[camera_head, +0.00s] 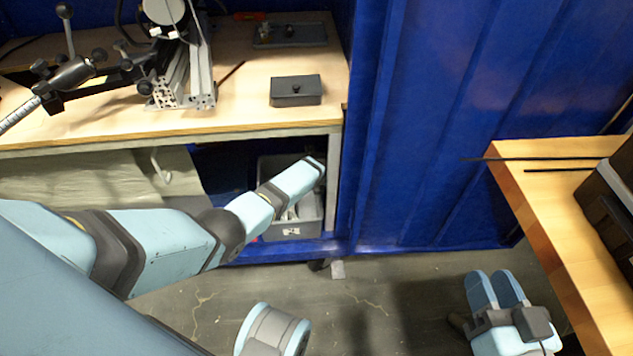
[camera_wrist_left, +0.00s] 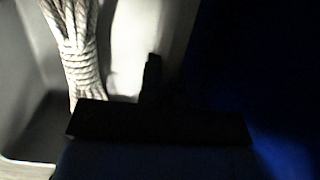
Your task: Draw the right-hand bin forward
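A grey bin (camera_head: 291,232) stands on the low shelf under the workbench, at its right end. White material lies in the bin. My left arm reaches in from the left, and its last visible part crosses over the bin. My left gripper's fingers do not show clearly in the head view. In the left wrist view the gripper (camera_wrist_left: 155,115) is a dark shape close to a bundle of pale rope (camera_wrist_left: 78,45) inside the bin (camera_wrist_left: 25,75). Whether it touches the bin cannot be told. My right gripper (camera_head: 494,284) is over the floor at the lower right, empty, its fingers close together.
The workbench (camera_head: 245,128) holds a small dark lidded box (camera_head: 296,91), a flat tray (camera_head: 290,34) and a metal rig (camera_head: 185,75). A blue corrugated wall (camera_head: 440,120) stands right of the bin. A wooden table (camera_head: 545,215) is at the right. Floor before the bin is clear.

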